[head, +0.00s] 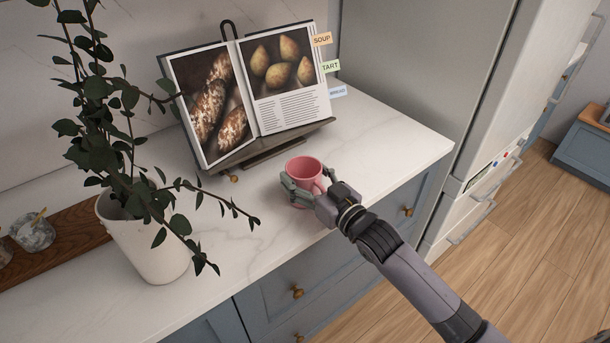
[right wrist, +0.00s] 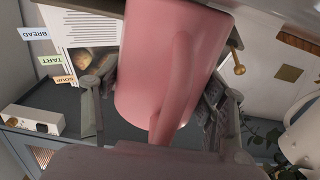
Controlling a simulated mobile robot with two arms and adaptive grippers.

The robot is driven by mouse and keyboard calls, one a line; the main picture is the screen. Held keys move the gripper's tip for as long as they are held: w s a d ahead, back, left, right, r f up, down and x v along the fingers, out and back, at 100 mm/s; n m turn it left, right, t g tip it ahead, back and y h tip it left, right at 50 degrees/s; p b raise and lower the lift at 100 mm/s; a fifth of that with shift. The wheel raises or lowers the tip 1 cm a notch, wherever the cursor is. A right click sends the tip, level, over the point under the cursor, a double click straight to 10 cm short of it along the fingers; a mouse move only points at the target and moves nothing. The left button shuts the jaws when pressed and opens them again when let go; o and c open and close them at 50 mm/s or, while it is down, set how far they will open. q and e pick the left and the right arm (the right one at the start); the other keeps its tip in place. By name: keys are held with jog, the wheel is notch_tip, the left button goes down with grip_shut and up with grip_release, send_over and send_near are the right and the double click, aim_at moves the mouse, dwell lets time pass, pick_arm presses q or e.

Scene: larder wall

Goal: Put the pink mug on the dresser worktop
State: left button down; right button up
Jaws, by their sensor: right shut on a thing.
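The pink mug (head: 303,171) is upright above or on the white marble worktop (head: 395,145) of the blue-grey dresser, in front of a cookbook stand. I cannot tell whether its base touches the surface. My right gripper (head: 306,190) is shut on the mug, with fingers on both sides of its body. In the right wrist view the mug (right wrist: 165,65) fills the middle between the fingers, with its handle toward the palm. My left gripper is not in view.
An open cookbook (head: 255,95) leans on a dark stand (head: 270,147) behind the mug. A plant in a white pot (head: 150,245) stands at left, its leaves reaching toward the mug. A wooden board (head: 60,240) lies further left. The worktop right of the mug is clear.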

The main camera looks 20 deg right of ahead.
jog(key=o, duration=1.4)
jog(key=shift+f, duration=0.1)
jog(key=shift+o, duration=0.2)
jog(key=shift+s, duration=0.1)
jog(key=b+v, duration=0.1)
jog(key=v, duration=1.1)
jog(key=shift+b, duration=0.3)
